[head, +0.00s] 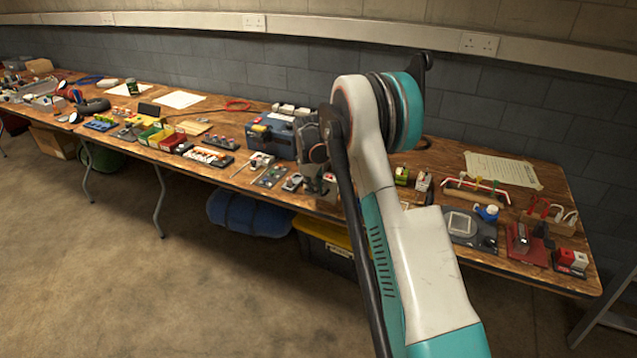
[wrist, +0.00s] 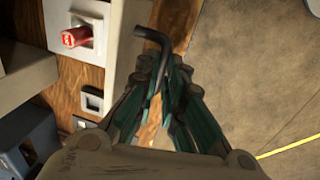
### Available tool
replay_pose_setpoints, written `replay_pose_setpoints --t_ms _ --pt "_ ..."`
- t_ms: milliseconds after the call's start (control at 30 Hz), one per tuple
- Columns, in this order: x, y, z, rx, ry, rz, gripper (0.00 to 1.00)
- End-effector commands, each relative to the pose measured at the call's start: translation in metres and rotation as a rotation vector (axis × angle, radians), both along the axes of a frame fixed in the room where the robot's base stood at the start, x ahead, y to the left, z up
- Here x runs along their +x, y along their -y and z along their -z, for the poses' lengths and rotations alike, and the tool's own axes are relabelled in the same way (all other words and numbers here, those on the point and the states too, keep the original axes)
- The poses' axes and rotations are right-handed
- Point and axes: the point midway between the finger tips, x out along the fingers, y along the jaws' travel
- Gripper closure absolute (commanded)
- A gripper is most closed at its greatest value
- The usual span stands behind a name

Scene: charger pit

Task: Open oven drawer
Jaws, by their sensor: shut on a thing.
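In the wrist view my gripper (wrist: 168,72) has its green-sided fingers closed around a dark bent bar (wrist: 148,35). The bar's hooked end sticks out past the fingertips. Whether it is the drawer's handle I cannot tell. In the head view my gripper (head: 318,183) hangs at the table's front edge, partly hidden by my arm. A blue-grey box-shaped unit (head: 270,140) stands on the table just left of it. I cannot tell whether this is the oven, and no open drawer is visible.
A pale block with a red knob (wrist: 75,37) lies left of the fingers in the wrist view. The wooden table (head: 545,178) carries many small items. A yellow-lidded bin (head: 325,236) and a blue roll (head: 248,214) sit below. The floor in front is clear.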

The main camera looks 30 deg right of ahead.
Motion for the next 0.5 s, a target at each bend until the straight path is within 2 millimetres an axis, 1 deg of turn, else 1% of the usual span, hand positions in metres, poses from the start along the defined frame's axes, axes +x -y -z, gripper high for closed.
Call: replay_pose_setpoints --t_ms 67,333,367,400,433,500 --pt "-0.0030 -0.0048 0.0003 0.001 0.001 -0.001 1.00" --pt "-0.0031 -0.0048 0.0006 0.001 0.001 -0.001 1.00" --pt "-0.0030 -0.0047 0.0006 0.001 0.001 -0.001 0.84" --pt "-0.0031 -0.0047 0.0006 0.001 0.001 -0.001 0.75" --pt "-0.0031 -0.0047 0.0006 0.001 0.001 -0.001 0.70" --pt "-0.0031 -0.0045 0.0005 0.001 0.001 -0.001 0.70"
